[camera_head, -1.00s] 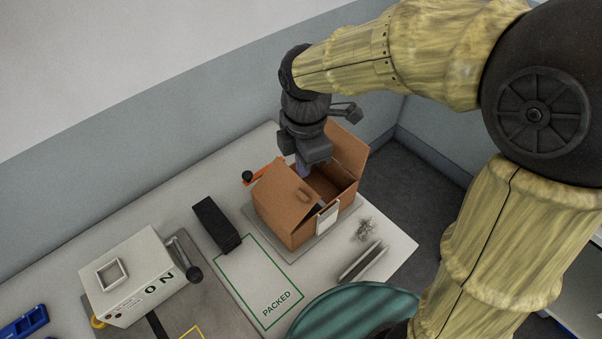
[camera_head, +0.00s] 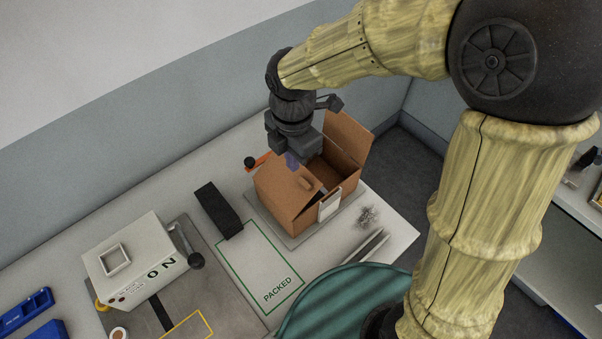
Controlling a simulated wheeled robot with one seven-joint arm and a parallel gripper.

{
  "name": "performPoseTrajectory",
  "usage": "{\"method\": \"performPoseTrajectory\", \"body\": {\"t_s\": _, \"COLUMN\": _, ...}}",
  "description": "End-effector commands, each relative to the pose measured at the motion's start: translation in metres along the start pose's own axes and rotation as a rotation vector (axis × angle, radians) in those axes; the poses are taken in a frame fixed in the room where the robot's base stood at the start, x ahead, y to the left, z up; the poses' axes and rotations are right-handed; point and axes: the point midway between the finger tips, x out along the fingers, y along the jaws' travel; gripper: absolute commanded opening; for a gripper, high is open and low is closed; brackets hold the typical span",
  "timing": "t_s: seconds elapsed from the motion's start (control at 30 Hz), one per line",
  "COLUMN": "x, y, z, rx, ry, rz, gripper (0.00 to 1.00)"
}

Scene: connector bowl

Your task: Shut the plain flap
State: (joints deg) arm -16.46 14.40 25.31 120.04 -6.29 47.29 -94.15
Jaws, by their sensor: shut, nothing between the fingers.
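The open cardboard box (camera_head: 292,215) stands on a grey plate at the back right of the bench. Its left flap (camera_head: 283,186) is folded over and slopes across the left part of the opening, with a small tab or slot (camera_head: 306,183) on it. The flap at the far right (camera_head: 349,138) stands up and outward and looks plain. My gripper (camera_head: 292,161) is shut and empty. It points down at the back edge of the left flap, left of the upright flap; I cannot tell whether it touches the box.
A white label (camera_head: 330,205) is on the box's front. An orange piece with a black knob (camera_head: 251,162) sits behind it. A black block (camera_head: 218,209), a PACKED outline (camera_head: 262,265), a white lever unit (camera_head: 131,262) and a wire tangle (camera_head: 367,215) lie around.

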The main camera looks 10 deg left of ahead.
Motion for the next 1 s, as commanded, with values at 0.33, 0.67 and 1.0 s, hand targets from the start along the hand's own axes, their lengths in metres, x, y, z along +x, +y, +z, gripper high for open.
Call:
{"method": "performPoseTrajectory", "body": {"t_s": 0.33, "x": 0.059, "y": -0.001, "z": 0.004, "rx": 0.001, "ry": 0.002, "rz": -0.005, "gripper": 0.00}}
{"method": "performPoseTrajectory", "body": {"t_s": 0.67, "x": 0.085, "y": 0.000, "z": 0.023, "rx": -0.001, "ry": 0.001, "rz": 0.000, "gripper": 0.00}}
{"method": "performPoseTrajectory", "body": {"t_s": 1.0, "x": 0.085, "y": 0.000, "z": 0.024, "rx": -0.001, "ry": 0.001, "rz": 0.000, "gripper": 0.00}}
